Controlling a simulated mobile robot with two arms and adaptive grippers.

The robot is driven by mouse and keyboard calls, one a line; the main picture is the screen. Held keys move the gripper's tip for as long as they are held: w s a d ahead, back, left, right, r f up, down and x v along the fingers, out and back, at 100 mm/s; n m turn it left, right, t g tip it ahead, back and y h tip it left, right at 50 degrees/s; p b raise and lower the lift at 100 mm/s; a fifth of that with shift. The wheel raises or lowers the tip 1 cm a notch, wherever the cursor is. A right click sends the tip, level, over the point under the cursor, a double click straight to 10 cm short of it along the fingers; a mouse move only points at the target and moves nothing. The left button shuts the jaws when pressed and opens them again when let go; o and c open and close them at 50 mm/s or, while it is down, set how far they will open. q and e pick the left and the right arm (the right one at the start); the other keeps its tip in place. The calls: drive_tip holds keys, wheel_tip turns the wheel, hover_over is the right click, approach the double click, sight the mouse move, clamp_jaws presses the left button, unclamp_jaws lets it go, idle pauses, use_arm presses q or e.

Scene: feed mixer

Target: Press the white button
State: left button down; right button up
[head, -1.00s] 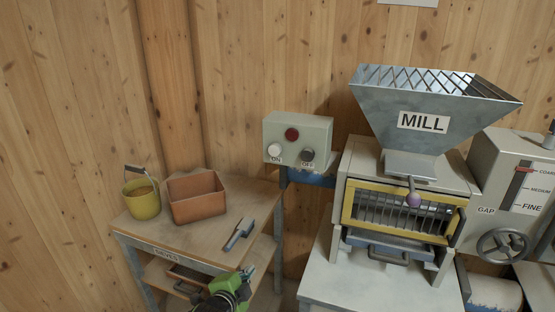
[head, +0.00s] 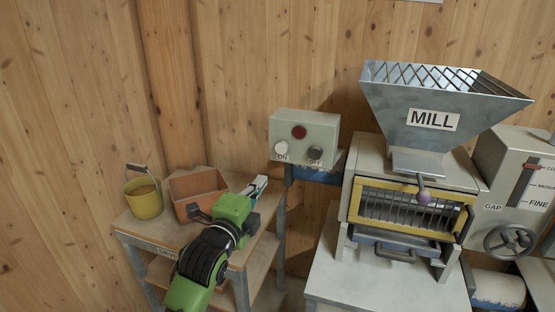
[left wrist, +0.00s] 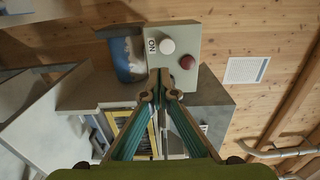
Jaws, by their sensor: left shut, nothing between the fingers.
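The white button (head: 281,148), labelled ON, sits on the left of a pale control box (head: 304,126) on the wall. A dark OFF button (head: 315,152) is to its right and a red round part (head: 299,132) is above. My left gripper (head: 264,180) is shut and empty, below and left of the box, apart from the button in the head view. In the left wrist view, the closed fingertips (left wrist: 159,74) appear just below the white button (left wrist: 167,46); the OFF button is not seen there. My right gripper is not in view.
The wooden table (head: 173,237) carries a yellow bucket (head: 145,203) and an orange-brown box (head: 183,186), close to my left arm. The wall left of the box is bare.

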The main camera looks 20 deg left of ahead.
sight(281, 154)
use_arm(q)
drive_tip(key=w+p, duration=0.1)
drive_tip(key=w, duration=0.3)
drive_tip(key=w+p, duration=0.1)
drive_tip(key=w, duration=0.4)
drive_tip(key=w+p, duration=0.2)
drive_tip(key=w, duration=0.2)
drive_tip(key=shift+w+d, duration=0.25)
drive_tip(key=shift+w, duration=0.1)
